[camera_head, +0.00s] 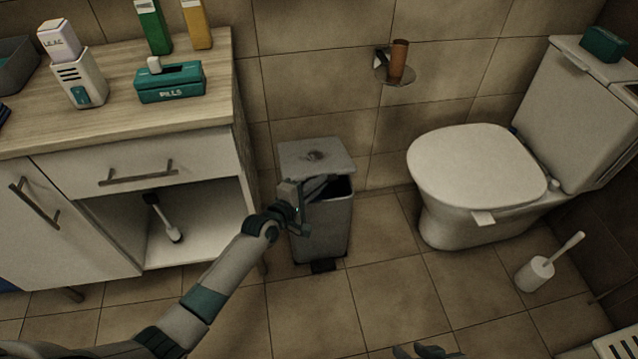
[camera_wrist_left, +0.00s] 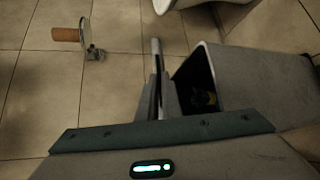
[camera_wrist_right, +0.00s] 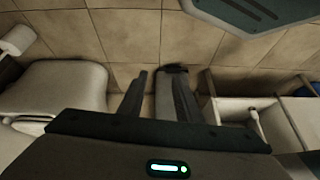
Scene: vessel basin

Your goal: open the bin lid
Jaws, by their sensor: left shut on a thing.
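The grey bin (camera_head: 322,225) stands on the floor between the cabinet and the toilet. Its grey lid (camera_head: 316,157) is partly raised, with a dark gap at the front right. My left gripper (camera_head: 304,194) is at the lid's front edge. In the left wrist view, the left gripper (camera_wrist_left: 160,90) is shut on the lid (camera_wrist_left: 155,52), seen edge-on, beside the bin's open mouth (camera_wrist_left: 203,82). My right gripper shows only partly at the bottom of the head view (camera_head: 428,351). In the right wrist view its fingers (camera_wrist_right: 158,88) are apart.
The cabinet (camera_head: 205,160) is close on the left, with an open compartment. The toilet (camera_head: 475,180) is on the right, with a toilet brush (camera_head: 537,272) beside it. A roll holder (camera_head: 396,65) is on the wall above right of the bin. The floor in front is clear.

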